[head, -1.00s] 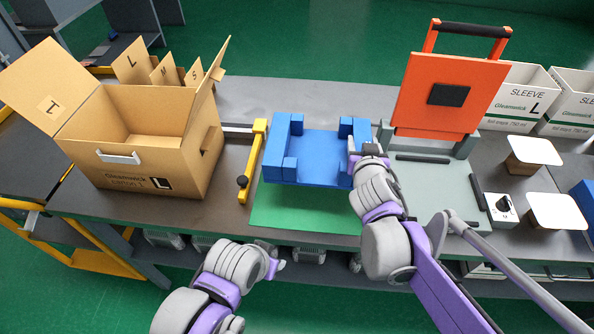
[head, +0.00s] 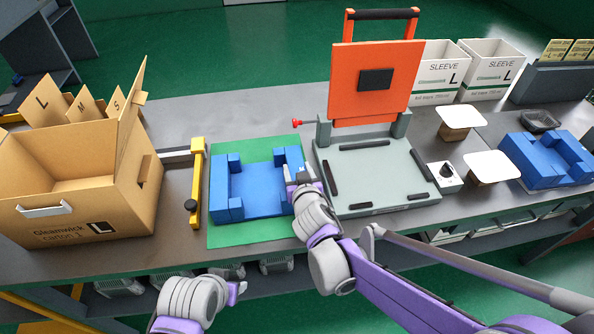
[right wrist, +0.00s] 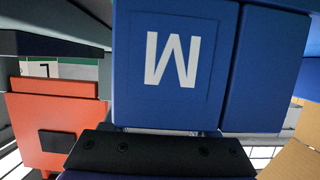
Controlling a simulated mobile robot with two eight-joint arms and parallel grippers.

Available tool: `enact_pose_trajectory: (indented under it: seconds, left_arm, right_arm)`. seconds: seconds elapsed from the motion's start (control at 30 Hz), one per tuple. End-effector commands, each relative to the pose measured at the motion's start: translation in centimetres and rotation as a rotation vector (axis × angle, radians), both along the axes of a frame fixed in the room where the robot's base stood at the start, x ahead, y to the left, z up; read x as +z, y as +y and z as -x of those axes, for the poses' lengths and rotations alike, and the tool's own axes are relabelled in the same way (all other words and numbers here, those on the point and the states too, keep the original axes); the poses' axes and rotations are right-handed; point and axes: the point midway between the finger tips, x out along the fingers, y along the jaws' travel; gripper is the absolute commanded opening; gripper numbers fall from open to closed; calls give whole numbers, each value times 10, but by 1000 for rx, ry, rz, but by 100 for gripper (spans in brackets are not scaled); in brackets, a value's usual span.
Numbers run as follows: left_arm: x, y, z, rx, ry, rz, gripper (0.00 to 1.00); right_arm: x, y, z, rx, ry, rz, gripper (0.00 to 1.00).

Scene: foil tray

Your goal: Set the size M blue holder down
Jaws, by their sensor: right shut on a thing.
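The size M blue holder (head: 252,190) is over the green mat (head: 225,237), with green showing around it. It looks level and on or very close to the mat; I cannot tell whether it touches. In the right wrist view the holder (right wrist: 210,60) fills the middle, its white M upside down. My right gripper (head: 298,182) is shut on the holder's right wall; its dark finger part (right wrist: 160,155) shows low in the wrist view. My left gripper (head: 240,289) hangs in front of the table's front edge, and its jaws are too small to read.
A yellow stop bar (head: 197,185) stands left of the mat, beyond it an open carton (head: 95,200). The grey press (head: 370,175) with its raised orange lid (head: 350,85) is close on the right. Another blue holder (head: 540,172) lies far right.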

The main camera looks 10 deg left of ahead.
Motion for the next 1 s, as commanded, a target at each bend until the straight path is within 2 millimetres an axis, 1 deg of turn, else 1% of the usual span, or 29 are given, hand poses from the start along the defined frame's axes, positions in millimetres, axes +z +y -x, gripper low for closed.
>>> enact_pose_trajectory:
  seconds: [0.3, 0.33, 0.4, 0.5, 0.73, 0.83, 0.97, 1.0]
  left_arm:
    - [-1, 0, 0, 0, 0, 0, 50]
    - [-1, 0, 0, 0, 0, 0, 50]
    - [-1, 0, 0, 0, 0, 0, 50]
    - [-1, 0, 0, 0, 0, 0, 50]
    - [-1, 0, 0, 0, 0, 0, 50]
    - [1, 0, 0, 0, 0, 0, 50]
    - [2, 0, 0, 0, -1, 0, 50]
    - [3, 0, 0, 0, -1, 0, 50]
  right_arm:
    - [-2, 0, 0, 0, 0, -2, 0]
    - [-3, 0, 0, 0, 0, 0, 59]
    - [-2, 0, 0, 0, 0, 0, 72]
    - [-2, 0, 0, 0, 0, 0, 87]
    - [-2, 0, 0, 0, 0, 0, 87]
    - [1, 0, 0, 0, 0, 0, 87]
    - [6, -4, 13, 1, 0, 1, 87]
    - [9, -5, 20, 2, 0, 1, 87]
